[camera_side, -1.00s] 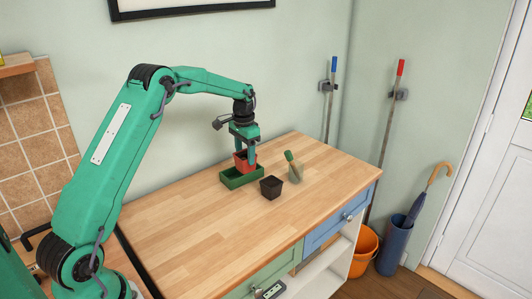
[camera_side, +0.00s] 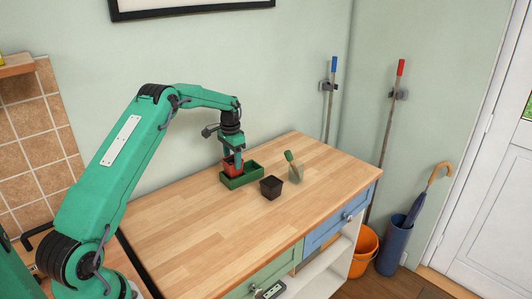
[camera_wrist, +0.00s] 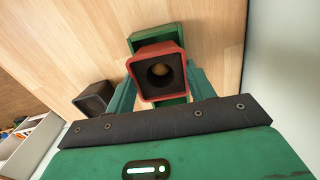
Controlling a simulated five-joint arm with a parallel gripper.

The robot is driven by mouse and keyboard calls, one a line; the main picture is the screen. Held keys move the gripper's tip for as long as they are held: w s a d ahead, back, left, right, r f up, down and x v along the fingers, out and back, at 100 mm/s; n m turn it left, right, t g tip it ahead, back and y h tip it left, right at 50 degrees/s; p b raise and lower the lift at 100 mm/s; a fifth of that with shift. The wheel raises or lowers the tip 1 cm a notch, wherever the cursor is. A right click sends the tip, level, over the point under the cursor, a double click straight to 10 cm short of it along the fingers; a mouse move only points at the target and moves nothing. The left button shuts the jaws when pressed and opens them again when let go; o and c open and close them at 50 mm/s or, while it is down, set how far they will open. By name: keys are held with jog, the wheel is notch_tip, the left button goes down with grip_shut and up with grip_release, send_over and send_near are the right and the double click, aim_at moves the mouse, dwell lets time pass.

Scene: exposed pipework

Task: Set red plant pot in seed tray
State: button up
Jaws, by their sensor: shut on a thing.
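My gripper (camera_side: 233,156) is shut on the red plant pot (camera_side: 229,169), which is upright. The wrist view shows the pot (camera_wrist: 175,95) from above, its square opening between my two green fingers (camera_wrist: 160,85). The green seed tray (camera_side: 245,180) is a long, low box on the worktop; its far end also shows in the wrist view (camera_wrist: 152,35). The pot is at the left end of the tray, low over or inside it. The pot's underside is hidden, so I cannot tell whether it touches the tray floor.
A black pot (camera_side: 271,188) stands just right of the tray, also in the wrist view (camera_wrist: 94,97). The wooden worktop (camera_side: 190,220) is clear in front. The wall is close behind.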

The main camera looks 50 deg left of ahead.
aim_at(233, 163)
jog(key=shift+f, duration=1.4)
jog(key=shift+f, duration=0.1)
jog(key=o, duration=1)
notch_tip(233, 163, up, 12)
jog(key=shift+r, duration=0.1)
